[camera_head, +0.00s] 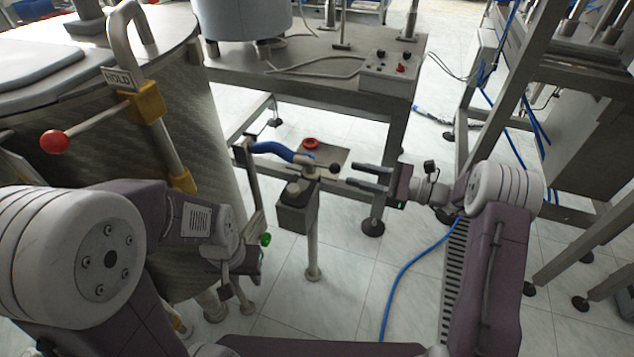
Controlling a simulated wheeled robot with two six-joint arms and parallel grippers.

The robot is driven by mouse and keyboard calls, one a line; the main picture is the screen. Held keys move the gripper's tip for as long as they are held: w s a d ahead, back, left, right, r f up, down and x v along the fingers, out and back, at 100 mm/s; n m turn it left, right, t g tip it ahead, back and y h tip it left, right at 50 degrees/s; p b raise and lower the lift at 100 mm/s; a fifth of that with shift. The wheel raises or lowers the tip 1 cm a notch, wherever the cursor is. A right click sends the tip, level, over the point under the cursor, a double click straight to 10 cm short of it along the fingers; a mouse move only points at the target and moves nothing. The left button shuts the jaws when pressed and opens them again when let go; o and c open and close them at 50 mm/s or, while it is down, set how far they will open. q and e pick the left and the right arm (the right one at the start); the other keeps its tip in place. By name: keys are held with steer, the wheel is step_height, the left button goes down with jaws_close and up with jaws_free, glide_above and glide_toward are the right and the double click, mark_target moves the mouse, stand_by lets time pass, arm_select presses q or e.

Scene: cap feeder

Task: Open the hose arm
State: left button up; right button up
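A small metal stand (298,215) stands on the floor at the middle of the head view. A curved blue hose or sleeve (275,151) runs left from its top.
A large metal vat (205,120) stands left, with a bent pipe (125,40), a "HOLD" tag and a red knob (54,142). A metal table (300,82) with a control box (389,72) stands behind. Frames stand right. A blue cable (400,280) crosses the floor.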

mark_target(316, 164)
steer(key=b+x, duration=0.3)
steer(key=x, duration=0.8)
steer(key=shift+a+b, duration=0.3)
steer(key=shift+b, duration=0.05)
steer(key=shift+w+a, duration=0.1)
steer(key=shift+a, duration=0.1)
steer(key=shift+r, duration=0.1)
steer(key=shift+c, duration=0.3)
jaws_close()
